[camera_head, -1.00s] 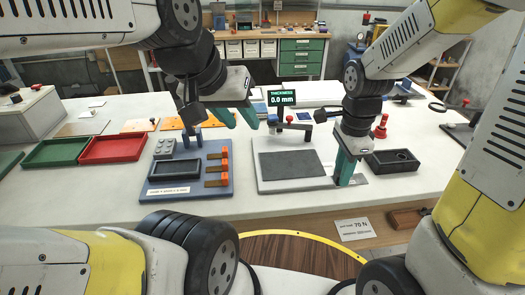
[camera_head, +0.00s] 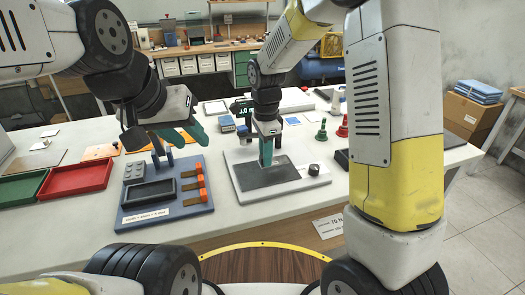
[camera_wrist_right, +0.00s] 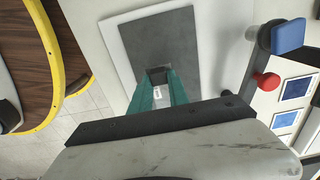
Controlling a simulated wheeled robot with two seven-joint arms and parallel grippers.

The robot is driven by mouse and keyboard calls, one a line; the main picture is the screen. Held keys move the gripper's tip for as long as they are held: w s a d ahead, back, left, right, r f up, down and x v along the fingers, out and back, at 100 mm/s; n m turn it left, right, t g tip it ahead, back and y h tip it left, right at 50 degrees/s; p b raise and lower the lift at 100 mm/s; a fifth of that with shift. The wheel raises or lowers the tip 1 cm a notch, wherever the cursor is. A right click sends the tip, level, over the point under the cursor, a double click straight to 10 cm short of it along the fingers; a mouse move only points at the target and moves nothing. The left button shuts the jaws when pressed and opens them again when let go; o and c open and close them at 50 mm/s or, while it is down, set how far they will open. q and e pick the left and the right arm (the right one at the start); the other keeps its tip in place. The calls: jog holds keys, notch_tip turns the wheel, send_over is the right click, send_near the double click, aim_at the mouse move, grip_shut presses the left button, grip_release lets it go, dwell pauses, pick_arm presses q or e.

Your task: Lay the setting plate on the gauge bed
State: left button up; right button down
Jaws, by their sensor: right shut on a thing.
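The gauge bed is a white board (camera_head: 312,181) with a dark grey pad (camera_head: 262,178); the pad also shows in the right wrist view (camera_wrist_right: 185,40). My right gripper (camera_head: 266,154) is over the pad. Its teal fingers (camera_wrist_right: 158,88) are shut on a small dark piece (camera_wrist_right: 158,73), probably the setting plate; little of it shows, and I cannot tell whether it touches the pad. My left gripper (camera_head: 186,133) is open and empty, above the back of the blue fixture (camera_head: 188,212). The gauge's display (camera_head: 241,106) is partly hidden by my right arm.
Red and green trays (camera_head: 80,179) lie at left. The blue fixture carries a black tray and orange blocks. Green (camera_head: 321,130) and red (camera_head: 342,127) pieces stand behind. A blue-topped part (camera_wrist_right: 288,37) is near the right gripper.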

jog(key=shift+w+a, duration=0.3)
jog(key=shift+w, duration=0.2)
jog(key=shift+w+a+f, duration=0.1)
jog(key=shift+f, duration=1.7)
jog(key=shift+f, duration=0.1)
jog(key=c, duration=1.3)
grip_release()
jog(key=shift+o, duration=0.2)
